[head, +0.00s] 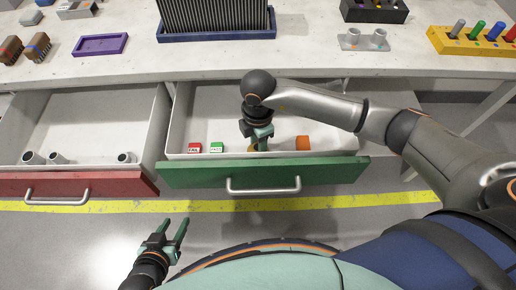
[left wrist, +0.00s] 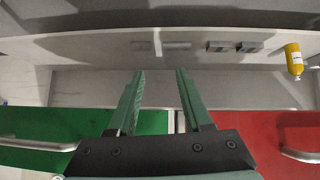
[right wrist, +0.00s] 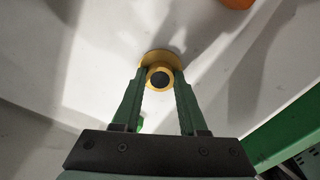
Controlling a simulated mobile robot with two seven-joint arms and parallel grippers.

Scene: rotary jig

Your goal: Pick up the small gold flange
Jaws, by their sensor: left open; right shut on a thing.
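The small gold flange (right wrist: 160,58) is in the right wrist view, a round gold disc with a hub and a dark bore. My right gripper (right wrist: 159,84) is shut on its hub, one finger on each side. In the head view my right gripper (head: 258,140) reaches down into the open green-fronted drawer (head: 265,172), and the flange is mostly hidden behind the fingers. My left gripper (head: 175,230) is open and empty, low in front of the drawers. Its spread fingers also show in the left wrist view (left wrist: 159,75).
The green drawer also holds a red block (head: 195,148), a green block (head: 216,147) and an orange piece (head: 303,143). The open red drawer (head: 80,184) at left holds several grey tubes. The worktop (head: 300,55) overhangs behind the drawers.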

